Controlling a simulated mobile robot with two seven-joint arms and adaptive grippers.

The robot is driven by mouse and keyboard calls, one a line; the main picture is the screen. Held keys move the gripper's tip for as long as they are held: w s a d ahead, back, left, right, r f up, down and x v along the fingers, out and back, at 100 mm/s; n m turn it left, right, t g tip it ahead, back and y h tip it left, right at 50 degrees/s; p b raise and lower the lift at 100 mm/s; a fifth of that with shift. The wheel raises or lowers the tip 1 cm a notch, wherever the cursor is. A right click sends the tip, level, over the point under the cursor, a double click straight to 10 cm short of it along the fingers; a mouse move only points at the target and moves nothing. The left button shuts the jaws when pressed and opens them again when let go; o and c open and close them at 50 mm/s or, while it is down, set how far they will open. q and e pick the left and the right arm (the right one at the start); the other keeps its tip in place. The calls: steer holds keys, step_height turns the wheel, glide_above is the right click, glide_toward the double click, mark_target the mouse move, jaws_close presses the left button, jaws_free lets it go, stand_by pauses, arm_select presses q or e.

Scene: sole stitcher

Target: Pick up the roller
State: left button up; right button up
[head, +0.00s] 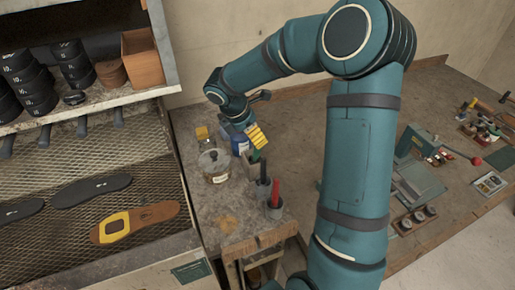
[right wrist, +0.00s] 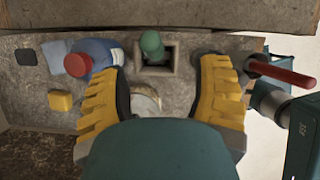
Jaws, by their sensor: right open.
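Two upright handles stand in holders on the bench, and I cannot tell which is the roller. The green handle (head: 264,170) stands in a dark holder; in the right wrist view this green handle (right wrist: 152,45) rises from a square holder. The red handle (head: 275,192) stands in a grey holder nearer the front; the red handle (right wrist: 285,72) also shows at the right of the wrist view. Their lower ends are hidden. My right gripper (head: 257,136), with yellow fingers, is open and empty above the bench, near the green handle. My left gripper is out of view.
A glass jar (head: 214,166), a blue bottle (head: 239,144) and a yellow-capped bottle (head: 202,134) stand close to the right gripper. A rack (head: 75,160) with soles is at the left. A tool-covered table (head: 455,190) is at the right.

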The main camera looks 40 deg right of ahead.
mark_target(256, 153)
steer(key=x, duration=0.8)
steer(key=shift+w+d+f, duration=0.15)
steer(key=shift+w+f, duration=0.15)
steer(key=shift+w, duration=0.05)
jaws_close()
